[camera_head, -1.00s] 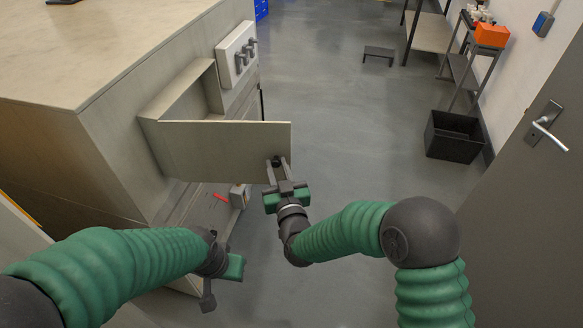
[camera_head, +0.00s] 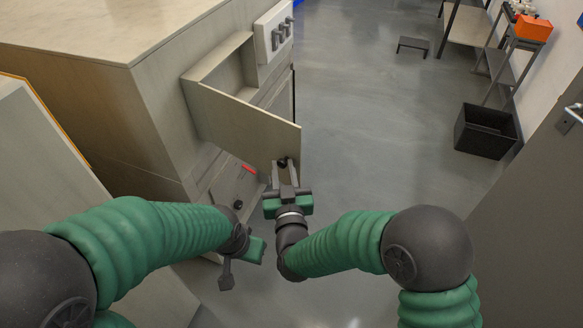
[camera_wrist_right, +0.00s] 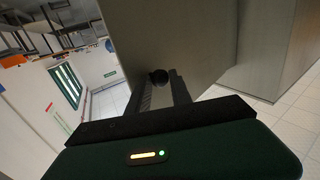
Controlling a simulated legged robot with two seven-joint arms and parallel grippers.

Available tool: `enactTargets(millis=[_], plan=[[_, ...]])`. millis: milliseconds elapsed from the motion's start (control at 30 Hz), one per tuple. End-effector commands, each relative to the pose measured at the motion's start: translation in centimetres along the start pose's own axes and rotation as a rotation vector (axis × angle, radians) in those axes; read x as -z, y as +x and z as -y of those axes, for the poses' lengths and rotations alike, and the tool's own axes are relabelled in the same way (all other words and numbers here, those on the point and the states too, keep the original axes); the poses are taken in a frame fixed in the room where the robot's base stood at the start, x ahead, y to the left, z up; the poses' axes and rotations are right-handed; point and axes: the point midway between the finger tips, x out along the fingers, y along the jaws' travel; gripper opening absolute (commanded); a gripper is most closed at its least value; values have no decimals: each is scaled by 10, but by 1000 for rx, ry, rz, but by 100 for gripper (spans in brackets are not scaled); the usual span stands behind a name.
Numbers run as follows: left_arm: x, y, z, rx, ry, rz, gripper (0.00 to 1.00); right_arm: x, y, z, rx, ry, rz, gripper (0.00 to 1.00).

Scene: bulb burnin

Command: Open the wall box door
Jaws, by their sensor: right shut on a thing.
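The wall box (camera_head: 235,68) is an open-fronted grey-beige box on the side of the large cabinet. Its door (camera_head: 245,125) stands swung out, hinged at its left edge, and part of the inside shows. My right gripper (camera_head: 284,168) is shut on the dark round knob (camera_head: 282,161) near the door's lower right corner. In the right wrist view, the knob (camera_wrist_right: 159,76) sits between the two fingers against the door panel (camera_wrist_right: 195,45). My left gripper (camera_head: 240,262) hangs below the door, apart from it; its finger gap is unclear.
A white panel with grey knobs (camera_head: 272,32) is beside the box. A red handle (camera_head: 248,169) and a dark knob (camera_head: 238,205) are on the lower cabinet face. A black bin (camera_head: 485,132) stands on the floor at right. The floor between is clear.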

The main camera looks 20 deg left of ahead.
Motion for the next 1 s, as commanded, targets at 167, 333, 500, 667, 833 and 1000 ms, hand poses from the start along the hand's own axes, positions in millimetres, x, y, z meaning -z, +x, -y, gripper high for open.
enactTargets(millis=[167,333,500,667,833,1000], plan=[[0,0,0,0,0,0,36,6,-1,19,42,7,-10,0],[0,0,0,0,0,0,36,6,-1,19,40,7,-11,33],[0,0,0,0,0,0,36,6,-1,18,40,8,-12,46],[0,0,0,0,0,0,36,7,-2,15,40,12,-13,46],[0,0,0,0,0,0,36,7,-3,14,39,12,-14,46],[0,0,0,0,0,0,36,7,-3,14,38,11,-14,46]])
